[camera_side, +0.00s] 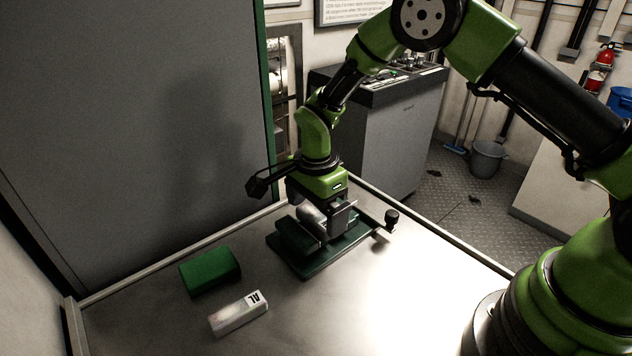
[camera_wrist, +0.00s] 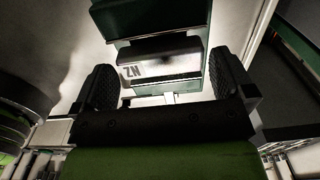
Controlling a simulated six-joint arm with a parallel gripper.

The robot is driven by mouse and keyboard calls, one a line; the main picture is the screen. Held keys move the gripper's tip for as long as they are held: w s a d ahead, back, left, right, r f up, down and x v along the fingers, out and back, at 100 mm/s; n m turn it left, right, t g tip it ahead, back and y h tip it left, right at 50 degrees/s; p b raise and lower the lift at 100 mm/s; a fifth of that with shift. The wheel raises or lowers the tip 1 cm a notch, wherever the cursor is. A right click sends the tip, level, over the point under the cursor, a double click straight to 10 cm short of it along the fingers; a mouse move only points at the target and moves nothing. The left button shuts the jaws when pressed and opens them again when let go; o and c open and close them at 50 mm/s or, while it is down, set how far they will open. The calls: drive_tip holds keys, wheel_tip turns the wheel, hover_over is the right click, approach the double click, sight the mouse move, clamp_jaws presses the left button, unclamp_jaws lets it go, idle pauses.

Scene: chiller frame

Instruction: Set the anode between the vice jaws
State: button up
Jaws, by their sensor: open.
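A grey metal anode marked ZN (camera_wrist: 160,65) lies at the dark green vice (camera_wrist: 160,18) in the wrist view. Green vice parts show on both sides of it, so it appears to sit between the jaws. Whether it touches both jaws is unclear. In the side view the vice (camera_side: 300,265) stands on the table, and the anode is partly hidden by my gripper (camera_side: 325,212). My gripper is right over the vice, open, with its black finger pads apart on either side of the anode in the wrist view.
A pale block marked AL (camera_side: 238,314) and a green block (camera_side: 210,271) lie on the metal table (camera_side: 390,310) left of the vice. The vice's handle (camera_side: 391,217) sticks out to the right. A grey cabinet wall (camera_side: 140,130) rises behind. The table's front right is clear.

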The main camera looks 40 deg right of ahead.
wheel_tip(320, 180, up, 11)
wheel_tip(320, 180, up, 8)
drive_tip(key=n+t, duration=0.2)
drive_tip(key=n, duration=0.1)
hover_over(316, 215)
drive_tip(key=s+d, duration=0.2)
drive_tip(key=s, duration=0.2)
drive_tip(key=s+d+r+n+t+y, duration=0.1)
drive_tip(key=s+r+n+t, duration=0.1)
drive_tip(key=s+n, duration=0.3)
drive_tip(key=s+d+r+n+t+y, duration=0.1)
drive_tip(key=s+r+n+t, duration=0.2)
drive_tip(key=s, duration=1)
drive_tip(key=r+n, duration=0.1)
drive_tip(key=n, duration=0.2)
drive_tip(key=shift+d+r, duration=0.15)
drive_tip(key=shift+r, duration=0.25)
drive_tip(key=shift+s, duration=0.1)
